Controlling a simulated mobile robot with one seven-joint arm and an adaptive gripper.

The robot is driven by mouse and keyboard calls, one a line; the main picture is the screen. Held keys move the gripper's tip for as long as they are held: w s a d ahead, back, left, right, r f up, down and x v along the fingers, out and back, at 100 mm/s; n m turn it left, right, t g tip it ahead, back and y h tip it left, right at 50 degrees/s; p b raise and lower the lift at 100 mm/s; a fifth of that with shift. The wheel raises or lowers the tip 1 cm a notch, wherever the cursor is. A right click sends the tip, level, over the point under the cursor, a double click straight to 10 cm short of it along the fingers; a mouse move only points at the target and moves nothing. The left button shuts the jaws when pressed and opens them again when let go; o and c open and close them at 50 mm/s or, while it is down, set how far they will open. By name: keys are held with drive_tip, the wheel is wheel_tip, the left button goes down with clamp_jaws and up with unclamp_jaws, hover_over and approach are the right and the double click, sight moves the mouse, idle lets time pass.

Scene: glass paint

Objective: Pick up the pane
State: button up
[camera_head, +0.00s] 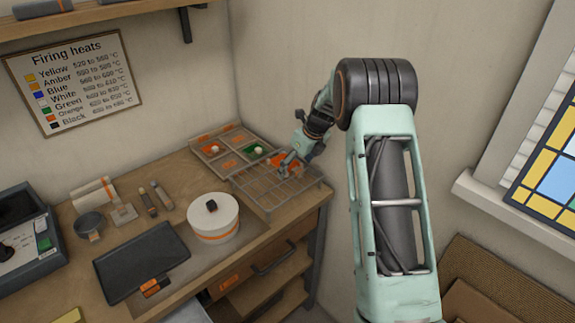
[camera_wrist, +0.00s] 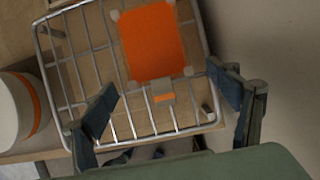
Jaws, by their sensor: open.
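The pane is a flat orange rectangle (camera_wrist: 153,40) lying on a wire rack (camera_wrist: 85,65). In the wrist view it sits in the upper middle, with small pale pieces at its corners and a small tab with an orange mark at its near edge. In the head view the orange pane (camera_head: 275,159) shows only partly behind my gripper (camera_head: 287,163). My gripper is open and empty. Its two dark fingers (camera_wrist: 163,82) are spread wide over the rack, on the near side of the pane, one to each side.
A sectioned tray (camera_head: 220,160) with orange and green pieces stands left of the rack (camera_head: 262,205). A white round pot with an orange band (camera_head: 213,232) is near the rack. A dark slab (camera_head: 142,262) lies on the bench. The wall is close behind.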

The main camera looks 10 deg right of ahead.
drive_tip(key=shift+c, duration=0.2)
drive_tip(key=c, duration=1.2)
drive_tip(key=shift+r, duration=0.1)
